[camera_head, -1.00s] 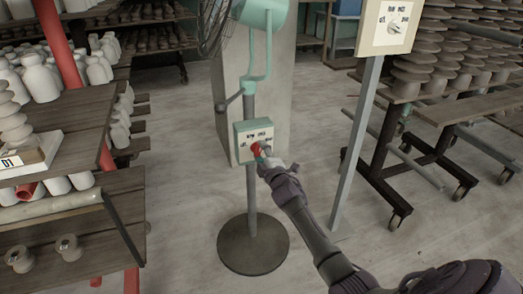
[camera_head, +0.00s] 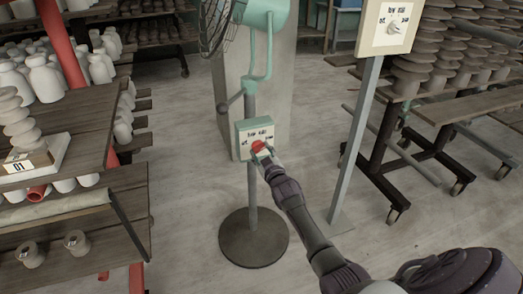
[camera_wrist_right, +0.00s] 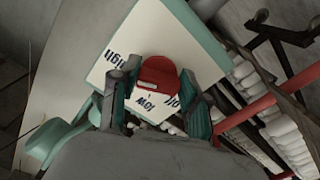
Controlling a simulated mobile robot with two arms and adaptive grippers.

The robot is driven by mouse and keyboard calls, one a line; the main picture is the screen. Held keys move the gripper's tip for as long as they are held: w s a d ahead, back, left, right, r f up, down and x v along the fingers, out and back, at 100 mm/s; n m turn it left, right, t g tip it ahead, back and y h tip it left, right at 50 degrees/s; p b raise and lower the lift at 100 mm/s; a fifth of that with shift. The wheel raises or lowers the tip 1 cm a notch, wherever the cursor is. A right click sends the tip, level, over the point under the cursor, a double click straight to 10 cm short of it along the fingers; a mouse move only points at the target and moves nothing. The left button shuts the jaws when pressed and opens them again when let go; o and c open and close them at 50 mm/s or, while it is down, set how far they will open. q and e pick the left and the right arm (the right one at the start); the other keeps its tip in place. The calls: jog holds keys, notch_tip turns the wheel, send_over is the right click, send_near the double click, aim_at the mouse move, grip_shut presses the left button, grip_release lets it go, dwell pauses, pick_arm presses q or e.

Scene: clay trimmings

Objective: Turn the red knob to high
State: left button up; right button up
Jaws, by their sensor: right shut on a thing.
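The red knob (camera_head: 259,146) sits on the front of a teal-edged control box (camera_head: 243,146) on the fan's stand. In the wrist view the knob (camera_wrist_right: 157,72) has a white mark on its side facing the lower labels. The panel (camera_wrist_right: 133,40) there reads "high" at left, "low" below the knob and "off" at right; its exact setting is hard to tell. My right gripper (camera_head: 265,155) is at the panel, shut on the knob; its fingers (camera_wrist_right: 158,112) stand on both sides of it. My left gripper is not in view.
The fan post rises from a round base (camera_head: 253,237). A separate post at right carries another dial panel (camera_head: 388,28) with a pale knob. A pottery shelf (camera_head: 75,130) stands at left and a wheeled rack (camera_head: 425,108) at right. The floor between is clear.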

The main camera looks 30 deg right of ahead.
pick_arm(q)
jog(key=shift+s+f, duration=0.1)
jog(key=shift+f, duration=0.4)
pick_arm(e)
jog(key=shift+f+m, duration=0.15)
jog(key=shift+m, duration=0.25)
jog(key=o, duration=1.1)
jog(key=shift+o, duration=0.2)
jog(key=v, duration=1.2)
